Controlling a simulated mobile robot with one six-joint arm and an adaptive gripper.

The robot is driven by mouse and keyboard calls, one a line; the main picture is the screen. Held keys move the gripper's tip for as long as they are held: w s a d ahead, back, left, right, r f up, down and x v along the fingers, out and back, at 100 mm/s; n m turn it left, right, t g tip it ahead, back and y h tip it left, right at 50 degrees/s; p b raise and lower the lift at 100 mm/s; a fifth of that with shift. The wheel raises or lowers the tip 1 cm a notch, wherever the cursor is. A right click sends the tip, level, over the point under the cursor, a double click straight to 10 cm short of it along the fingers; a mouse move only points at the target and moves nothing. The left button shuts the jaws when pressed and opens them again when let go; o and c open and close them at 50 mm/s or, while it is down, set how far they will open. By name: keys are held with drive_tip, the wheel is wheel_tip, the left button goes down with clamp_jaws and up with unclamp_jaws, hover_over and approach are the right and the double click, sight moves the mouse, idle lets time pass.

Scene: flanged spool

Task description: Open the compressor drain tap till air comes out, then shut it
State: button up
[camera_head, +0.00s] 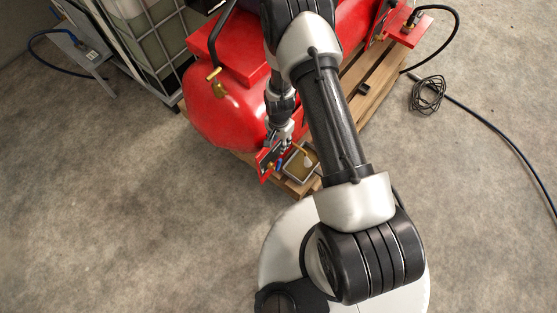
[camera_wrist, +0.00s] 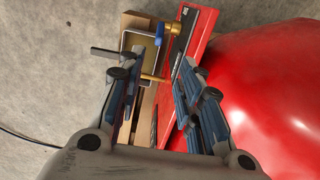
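The red compressor tank (camera_head: 215,115) lies on a wooden pallet, and it fills the right of the wrist view (camera_wrist: 275,75). A red bracket plate (camera_head: 264,160) with a dark label strip stands at its near end; it also shows in the wrist view (camera_wrist: 204,22). The drain tap has a brass body (camera_wrist: 173,28) and a blue handle (camera_wrist: 159,36), just beyond my fingertips. A thin brass piece (camera_wrist: 153,78) shows between the fingers. My gripper (camera_wrist: 162,62) is open, with a clear gap between its fingers. In the head view my gripper (camera_head: 277,148) partly covers the tap area.
A shallow tray (camera_head: 301,160) sits by the bracket on the pallet (camera_head: 372,98). A caged liquid container (camera_head: 155,30) stands at the back left. A black hose (camera_head: 495,130) and a coiled cable (camera_head: 427,94) lie on the right floor.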

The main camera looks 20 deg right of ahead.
sight(279, 161)
wheel_tip(279, 161, down, 17)
drive_tip(key=b, duration=0.6)
drive_tip(key=shift+f, duration=0.2)
drive_tip(key=shift+c, duration=0.4)
clamp_jaws()
